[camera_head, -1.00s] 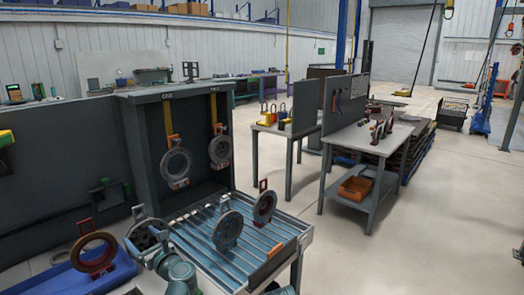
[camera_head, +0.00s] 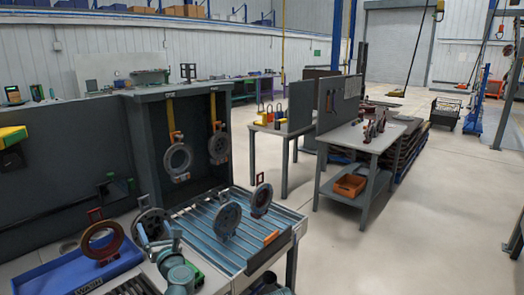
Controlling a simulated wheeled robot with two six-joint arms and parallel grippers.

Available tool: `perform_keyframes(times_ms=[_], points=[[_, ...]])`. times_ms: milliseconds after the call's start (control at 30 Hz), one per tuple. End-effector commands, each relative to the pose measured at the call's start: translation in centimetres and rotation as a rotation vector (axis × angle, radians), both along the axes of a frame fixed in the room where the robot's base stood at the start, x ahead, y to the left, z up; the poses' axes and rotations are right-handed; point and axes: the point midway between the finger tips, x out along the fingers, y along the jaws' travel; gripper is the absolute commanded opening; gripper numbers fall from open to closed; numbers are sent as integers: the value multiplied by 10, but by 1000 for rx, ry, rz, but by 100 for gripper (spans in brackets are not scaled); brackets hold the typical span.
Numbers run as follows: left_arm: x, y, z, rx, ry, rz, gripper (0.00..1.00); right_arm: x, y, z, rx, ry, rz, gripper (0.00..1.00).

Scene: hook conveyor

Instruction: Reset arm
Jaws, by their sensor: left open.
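My left gripper (camera_head: 158,240) is at the bottom left, open, with its jaws pointing away from me beside a dark round flange (camera_head: 150,222) with a handle. I see nothing held between its jaws; whether it touches the flange I cannot tell. Two grey discs hang on yellow straps in the dark cabinet: the left disc (camera_head: 177,160) and the right disc (camera_head: 219,147). Two more discs stand on the roller table (camera_head: 205,235): a near one (camera_head: 228,218) and a far one (camera_head: 262,198). My right gripper is not in view.
A blue tray (camera_head: 60,281) at the lower left holds a copper-coloured ring (camera_head: 102,242) with a red handle. A grey workbench (camera_head: 355,140) with an orange bin (camera_head: 350,185) on its lower shelf stands beyond. The floor at right (camera_head: 430,215) is mostly clear.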

Motion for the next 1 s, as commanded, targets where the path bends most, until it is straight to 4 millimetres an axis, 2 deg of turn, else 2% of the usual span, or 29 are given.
perform_keyframes(times_ms=[167,333,433,533,633,733,800,900,1000], points=[[18,-36,5,212,100,-158,85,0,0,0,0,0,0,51],[33,-89,-2,518,239,-367,85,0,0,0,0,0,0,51],[36,-132,-21,786,358,-541,85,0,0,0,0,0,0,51],[29,-172,-54,1088,490,-736,85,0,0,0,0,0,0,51],[10,-200,-95,1382,620,-937,85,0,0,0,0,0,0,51],[-19,-213,-138,1655,742,-1146,85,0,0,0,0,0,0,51],[-42,-213,-166,1821,820,-1293,85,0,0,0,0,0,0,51],[-77,-205,-196,2009,911,-1498,85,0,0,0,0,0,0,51],[-109,-191,-217,2144,982,-1694,85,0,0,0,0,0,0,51]])
